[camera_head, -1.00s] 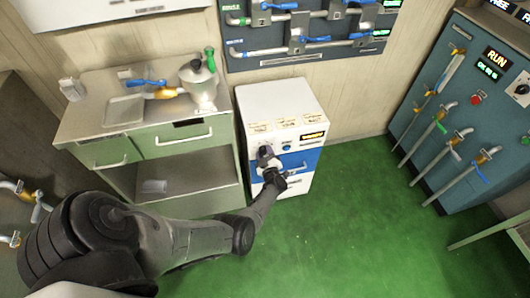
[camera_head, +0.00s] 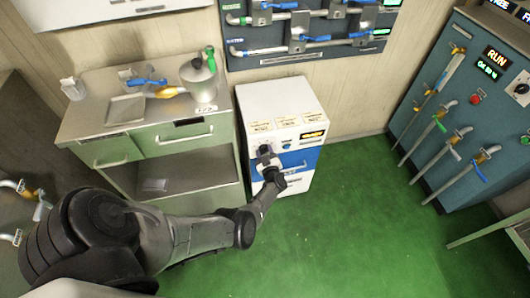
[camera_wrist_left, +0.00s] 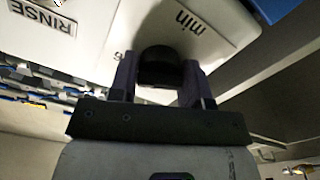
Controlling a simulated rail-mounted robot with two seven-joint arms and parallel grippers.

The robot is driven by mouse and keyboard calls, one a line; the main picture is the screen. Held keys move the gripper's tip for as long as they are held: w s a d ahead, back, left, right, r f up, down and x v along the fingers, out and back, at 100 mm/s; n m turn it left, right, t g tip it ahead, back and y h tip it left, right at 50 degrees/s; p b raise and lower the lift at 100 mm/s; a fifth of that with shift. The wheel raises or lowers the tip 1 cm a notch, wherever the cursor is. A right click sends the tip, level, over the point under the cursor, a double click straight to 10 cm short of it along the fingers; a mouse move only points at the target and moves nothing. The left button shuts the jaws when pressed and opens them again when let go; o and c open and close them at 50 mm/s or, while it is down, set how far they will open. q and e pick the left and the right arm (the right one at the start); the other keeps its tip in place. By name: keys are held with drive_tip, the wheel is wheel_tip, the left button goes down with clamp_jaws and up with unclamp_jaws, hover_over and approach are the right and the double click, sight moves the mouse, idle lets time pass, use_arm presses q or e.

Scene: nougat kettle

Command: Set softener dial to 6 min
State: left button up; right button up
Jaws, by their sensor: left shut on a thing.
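The softener cabinet (camera_head: 285,98) is a white box with a blue drawer front, standing against the back wall right of the green counter. Its dial is hidden behind my left gripper (camera_head: 265,153) in the head view. In the left wrist view the dark round dial (camera_wrist_left: 160,68) sits between the two fingers of my left gripper (camera_wrist_left: 158,80), which is shut on it. The white panel (camera_wrist_left: 215,22) around it carries the print "min" and a small partly covered digit. The dial's pointer cannot be made out. My right gripper is not in view.
A lit orange display (camera_head: 313,135) and a blue button (camera_head: 286,146) sit on the cabinet front right of the gripper. A green counter (camera_head: 150,155) with a metal pot (camera_head: 198,80) stands to the left. The green floor (camera_head: 345,220) is clear.

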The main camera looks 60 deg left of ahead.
use_arm(q)
drive_tip(key=shift+r, duration=0.1)
drive_tip(key=o, duration=0.9)
drive_tip(key=shift+p+v, duration=1.95)
drive_tip(key=shift+v, duration=4.95)
